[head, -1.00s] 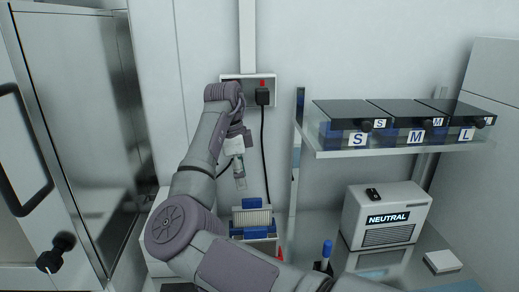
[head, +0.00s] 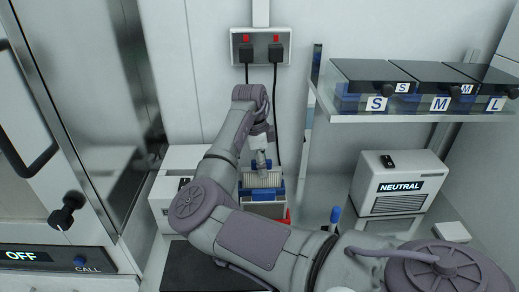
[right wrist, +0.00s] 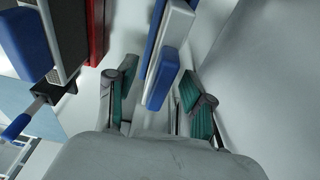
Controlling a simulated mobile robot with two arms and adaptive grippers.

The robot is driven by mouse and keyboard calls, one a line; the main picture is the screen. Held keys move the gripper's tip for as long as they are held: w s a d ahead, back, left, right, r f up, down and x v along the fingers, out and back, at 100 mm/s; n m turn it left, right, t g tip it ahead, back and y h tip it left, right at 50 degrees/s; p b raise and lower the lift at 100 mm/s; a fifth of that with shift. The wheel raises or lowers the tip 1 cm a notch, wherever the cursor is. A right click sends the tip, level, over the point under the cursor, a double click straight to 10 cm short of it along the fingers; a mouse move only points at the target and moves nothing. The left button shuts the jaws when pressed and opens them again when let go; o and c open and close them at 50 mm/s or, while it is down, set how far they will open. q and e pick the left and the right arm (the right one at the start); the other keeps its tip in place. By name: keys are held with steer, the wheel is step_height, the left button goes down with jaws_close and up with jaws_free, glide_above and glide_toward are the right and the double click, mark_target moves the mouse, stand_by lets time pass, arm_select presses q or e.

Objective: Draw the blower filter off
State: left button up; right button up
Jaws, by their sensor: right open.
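A pale ribbed block with blue parts (head: 262,180), which looks like the blower filter, sits at the back of the worktop below the wall socket in the head view. My right gripper (head: 262,157) points down just above it and covers part of it. In the right wrist view the right gripper (right wrist: 158,82) is open, with its green-padded fingers on either side of a blue tab (right wrist: 163,75). Gaps show between the tab and both fingers. The tab joins a white and blue body (right wrist: 172,30). My left gripper is not in view.
A glass shelf with black-lidded boxes marked S, M and L (head: 430,103) is at the right. Below it stands a white NEUTRAL unit (head: 400,185). A socket with two plugs (head: 260,47) and hanging cables is behind my arm. A blue-capped item (head: 335,214) stands right of the block.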

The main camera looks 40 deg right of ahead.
steer(key=shift+d+f, duration=0.1)
steer(key=shift+f, duration=0.8)
steer(key=shift+s, duration=0.1)
steer(key=shift+c, duration=0.2)
jaws_close()
